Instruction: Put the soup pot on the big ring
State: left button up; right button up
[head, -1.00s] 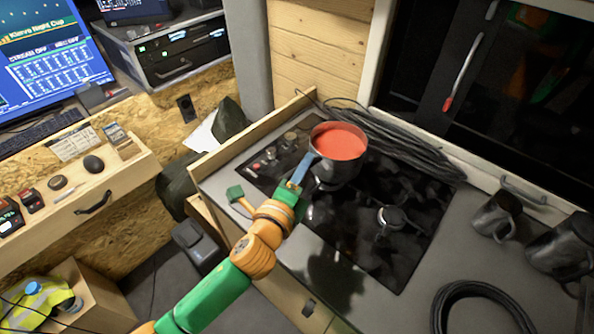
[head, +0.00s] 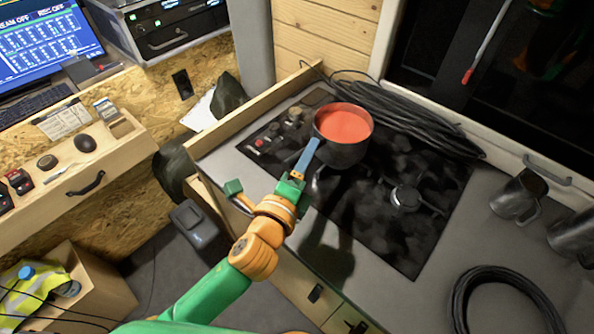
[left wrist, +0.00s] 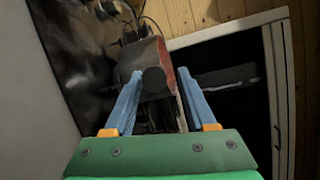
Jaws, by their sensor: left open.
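The soup pot (head: 343,152) is dark, with orange-red soup up near its rim. It stands upright on the back left part of the black hob (head: 385,225); the ring under it is hidden. Another burner (head: 405,197) shows uncovered at the front right of the hob; I cannot tell which ring is big. My left gripper (head: 315,143) is at the pot's left side, its blue fingers pointing toward it. In the left wrist view the fingers are apart, with a dark round end, perhaps the pot's handle (left wrist: 153,80), between them. Contact is unclear. My right gripper is out of view.
Coiled black cable (head: 410,118) lies along the back of the counter, close behind the pot. Dark mugs (head: 517,197) and another cable coil (head: 490,300) are on the right. A wooden ledge (head: 250,110) edges the counter's left side. The front counter strip is clear.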

pick_arm(q)
jog(key=v, duration=1)
jog(key=shift+s+p, duration=0.35)
jog(key=shift+p, duration=0.05)
jog(key=shift+r, duration=0.1)
